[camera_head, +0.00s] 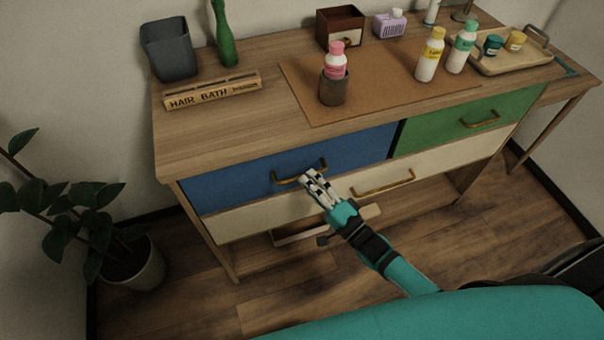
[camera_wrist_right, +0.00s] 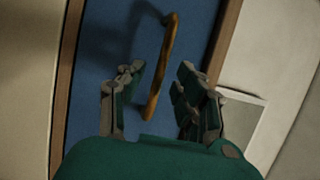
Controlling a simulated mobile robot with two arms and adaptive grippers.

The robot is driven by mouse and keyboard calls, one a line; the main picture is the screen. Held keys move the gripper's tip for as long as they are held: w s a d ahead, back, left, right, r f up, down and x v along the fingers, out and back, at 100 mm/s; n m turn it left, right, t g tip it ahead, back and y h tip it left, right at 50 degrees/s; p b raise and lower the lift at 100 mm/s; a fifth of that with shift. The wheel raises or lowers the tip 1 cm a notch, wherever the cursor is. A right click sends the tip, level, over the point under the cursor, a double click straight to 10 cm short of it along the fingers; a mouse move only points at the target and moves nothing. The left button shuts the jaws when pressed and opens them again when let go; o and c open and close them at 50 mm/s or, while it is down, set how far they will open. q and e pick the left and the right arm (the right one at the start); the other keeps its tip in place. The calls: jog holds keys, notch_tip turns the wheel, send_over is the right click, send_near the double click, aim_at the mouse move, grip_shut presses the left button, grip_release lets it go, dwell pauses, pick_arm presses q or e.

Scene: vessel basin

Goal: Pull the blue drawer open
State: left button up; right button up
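The blue drawer (camera_head: 228,187) is at the left of the wooden dresser's front and looks closed. Its curved brass handle (camera_head: 284,182) runs across the drawer front. My right gripper (camera_head: 311,178) is at the right part of this handle in the head view. In the right wrist view the gripper (camera_wrist_right: 161,76) is open, with one finger on each side of the handle (camera_wrist_right: 164,62) and visible gaps between fingers and handle. The blue drawer face (camera_wrist_right: 120,55) fills the middle of that view. My left gripper is not in view.
A green drawer (camera_head: 450,131) is to the right, and a cream drawer (camera_head: 345,191) with a brass handle lies below. Bottles, a grey bin (camera_head: 168,50) and a wooden tray (camera_head: 527,61) stand on top. A potted plant (camera_head: 135,275) is at the left.

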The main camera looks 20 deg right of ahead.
jog(key=shift+x, duration=1.65)
grip_shut()
jog(key=shift+f, duration=0.1)
